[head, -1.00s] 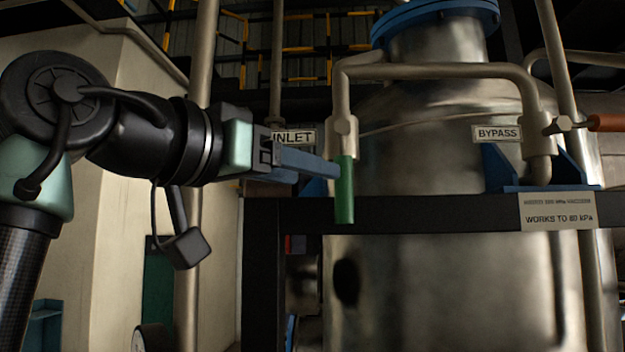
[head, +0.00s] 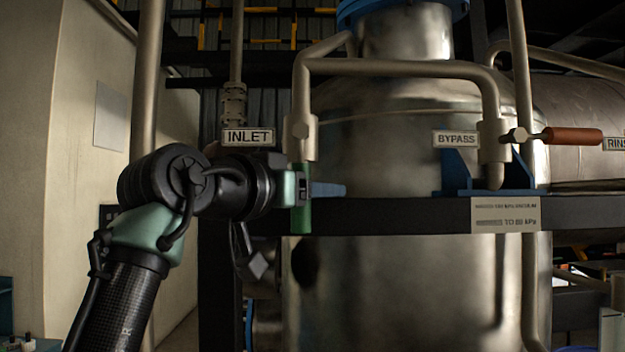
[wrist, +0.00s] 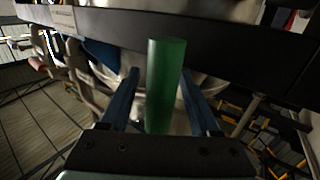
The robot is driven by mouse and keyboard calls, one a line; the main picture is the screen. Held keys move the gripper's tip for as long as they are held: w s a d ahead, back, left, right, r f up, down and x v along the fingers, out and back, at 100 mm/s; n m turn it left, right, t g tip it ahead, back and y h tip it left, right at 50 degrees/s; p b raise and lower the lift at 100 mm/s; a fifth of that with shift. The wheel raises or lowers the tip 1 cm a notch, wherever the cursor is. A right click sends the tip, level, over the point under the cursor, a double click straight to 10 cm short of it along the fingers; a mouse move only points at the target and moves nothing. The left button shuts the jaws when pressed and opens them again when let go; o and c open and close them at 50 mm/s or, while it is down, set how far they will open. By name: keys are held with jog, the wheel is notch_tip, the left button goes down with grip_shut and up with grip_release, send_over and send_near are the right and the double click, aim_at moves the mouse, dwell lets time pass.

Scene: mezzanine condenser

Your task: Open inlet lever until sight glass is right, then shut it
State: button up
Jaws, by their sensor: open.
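The inlet lever's green handle (head: 304,212) hangs straight down from its valve body below the INLET sign (head: 249,136). In the wrist view the handle (wrist: 164,85) stands between the two blue fingers of my gripper (wrist: 160,76). Gaps show on both sides, so the gripper is open around the handle, not shut on it. In the head view my gripper (head: 328,189) reaches across the handle from the left and partly hides it. I cannot make out a sight glass in either view.
A bypass lever with an orange-brown handle (head: 573,135) points right beside the BYPASS sign (head: 456,139). A dark horizontal beam (head: 400,216) runs behind the green handle, before the steel vessel (head: 400,270). A notice plate (head: 505,215) hangs on the beam.

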grip_shut()
dwell(0.3)
dwell(1.1)
